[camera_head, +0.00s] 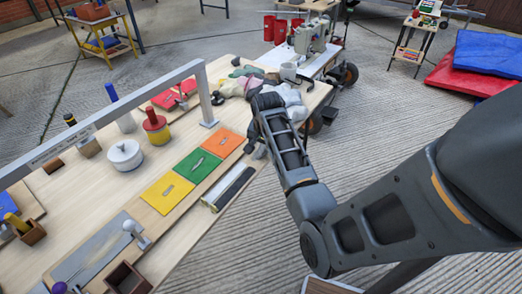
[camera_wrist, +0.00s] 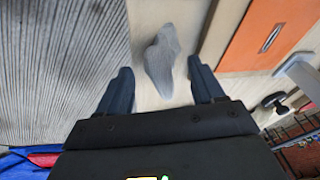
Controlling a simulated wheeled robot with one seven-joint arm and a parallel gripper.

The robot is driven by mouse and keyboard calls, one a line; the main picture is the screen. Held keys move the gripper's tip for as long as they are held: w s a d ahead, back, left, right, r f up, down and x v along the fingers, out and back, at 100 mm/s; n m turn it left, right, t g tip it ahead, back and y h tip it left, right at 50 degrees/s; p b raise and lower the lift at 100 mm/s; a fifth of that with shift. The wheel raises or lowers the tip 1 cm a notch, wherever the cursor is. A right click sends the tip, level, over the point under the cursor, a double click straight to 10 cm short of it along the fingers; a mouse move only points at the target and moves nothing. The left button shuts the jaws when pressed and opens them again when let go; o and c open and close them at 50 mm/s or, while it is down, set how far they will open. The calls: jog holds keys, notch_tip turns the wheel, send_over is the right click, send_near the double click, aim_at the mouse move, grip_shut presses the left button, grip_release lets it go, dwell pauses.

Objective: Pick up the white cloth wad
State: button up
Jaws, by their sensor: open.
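A pale grey-white cloth wad (camera_wrist: 162,60) lies on the light wooden table top in the wrist view. It is a small, narrow, crumpled lump. My gripper (camera_wrist: 162,85) is open, with one dark finger to each side of the wad and the wad just ahead of the gap. The fingers do not visibly touch it. In the head view my gripper (camera_head: 256,145) points down at the table's right edge, beside the orange panel. My arm largely hides the wad there.
An orange panel (camera_head: 222,141) lies near the gripper, with green (camera_head: 197,165) and yellow (camera_head: 167,192) panels in line. A pile of cloths (camera_head: 288,98) lies behind my wrist. A grey metal frame (camera_head: 205,95) stands over the table. Ribbed floor (camera_wrist: 60,70) lies beyond the table edge.

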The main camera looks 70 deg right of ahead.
aim_at(263, 147)
jog(key=c, duration=1.1)
jog(key=shift+r, duration=0.1)
notch_tip(263, 147, up, 4)
jog(key=shift+f, duration=0.1)
jog(key=s+d+r+b, duration=0.1)
jog(key=s+d+r, duration=0.3)
jog(key=s+r, duration=0.3)
jog(key=s, duration=0.4)
